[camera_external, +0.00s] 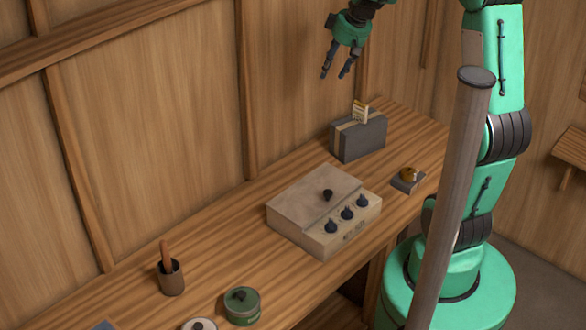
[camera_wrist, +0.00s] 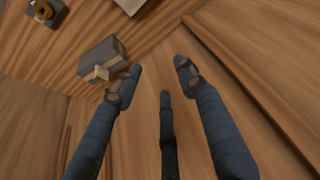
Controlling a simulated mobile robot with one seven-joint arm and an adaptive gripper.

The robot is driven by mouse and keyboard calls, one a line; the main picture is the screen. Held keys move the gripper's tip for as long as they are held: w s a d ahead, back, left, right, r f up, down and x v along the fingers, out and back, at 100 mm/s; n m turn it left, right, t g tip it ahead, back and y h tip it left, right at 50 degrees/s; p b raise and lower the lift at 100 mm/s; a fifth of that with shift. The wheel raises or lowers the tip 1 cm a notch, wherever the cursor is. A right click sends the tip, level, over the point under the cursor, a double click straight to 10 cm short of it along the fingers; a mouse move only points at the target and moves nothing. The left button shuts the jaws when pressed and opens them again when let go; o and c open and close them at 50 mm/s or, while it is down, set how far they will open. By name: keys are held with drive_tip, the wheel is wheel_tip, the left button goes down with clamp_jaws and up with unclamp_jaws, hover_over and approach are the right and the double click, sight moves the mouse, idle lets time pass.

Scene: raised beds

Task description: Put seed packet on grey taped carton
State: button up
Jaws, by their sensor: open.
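The seed packet (camera_external: 360,111) is small and yellow-white. It stands upright on top of the grey taped carton (camera_external: 366,140), which has a tan tape band and sits on the bench near its far end by the wall. In the wrist view the packet (camera_wrist: 97,74) shows at the edge of the carton (camera_wrist: 101,55). My gripper (camera_external: 337,75) is open and empty, raised in the air above and to the left of the carton. In the wrist view its dark fingers (camera_wrist: 155,72) are spread, with nothing between them.
A tan box with black knobs (camera_external: 322,210) sits mid-bench. A small dark block with a yellow-brown item (camera_external: 408,178) is right of the carton. A cup with a wooden handle (camera_external: 171,277) and a green tin (camera_external: 241,305) are at lower left. A round post (camera_external: 455,190) stands before my arm.

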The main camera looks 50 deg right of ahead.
drive_tip(key=s+a+r, duration=0.3)
drive_tip(key=s+a, duration=0.3)
drive_tip(key=a, duration=0.2)
drive_tip(key=s+a+r, duration=0.4)
drive_tip(key=s+a, duration=0.3)
drive_tip(key=a, duration=0.2)
drive_tip(key=s+a, duration=0.3)
drive_tip(key=s, duration=0.3)
drive_tip(key=s+a+f+t, duration=0.1)
drive_tip(key=s+a, duration=0.2)
drive_tip(key=s, duration=0.4)
drive_tip(key=shift+s+a, duration=0.2)
drive_tip(key=shift+a, duration=0.15)
drive_tip(key=shift+f, duration=0.2)
wheel_tip(320, 180, down, 8)
drive_tip(key=b, duration=0.9)
drive_tip(key=shift+f+b, duration=0.25)
drive_tip(key=shift+b, duration=0.05)
